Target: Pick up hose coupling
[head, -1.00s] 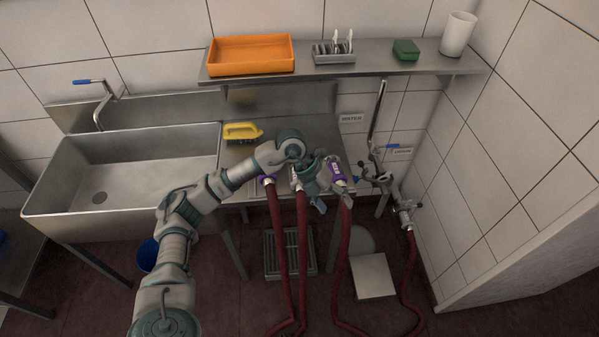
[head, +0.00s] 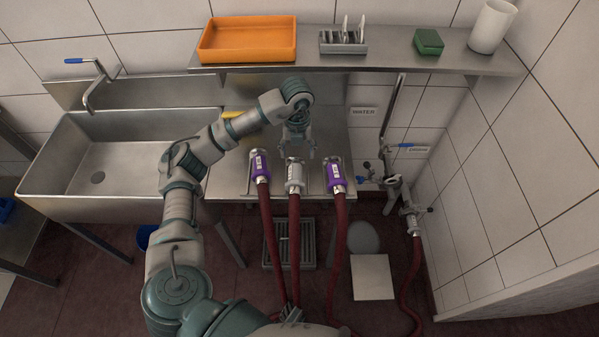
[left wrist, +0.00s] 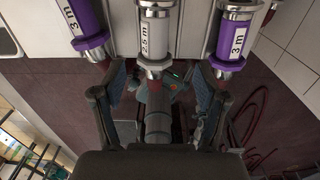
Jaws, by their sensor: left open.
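Three hose couplings with dark red hoses rest in a row at the front edge of the steel counter: a purple left one (head: 260,165), a white-grey middle one (head: 294,175) and a purple right one (head: 336,177). My left gripper (head: 298,152) points down just behind the middle coupling and is open and empty. In the left wrist view, its spread fingers (left wrist: 160,88) have the middle coupling (left wrist: 156,38) ahead between them, with no contact visible. The purple couplings (left wrist: 88,30) and (left wrist: 234,38) flank it, both labelled 3 m. My right gripper is not seen.
A steel sink (head: 110,165) is at left. A wall shelf (head: 375,62) above holds an orange tray (head: 248,40), a rack (head: 343,42), a green box (head: 428,42) and a white cylinder (head: 492,27). A yellow brush (head: 231,114) is partly hidden behind my arm. A valve assembly (head: 395,185) stands right.

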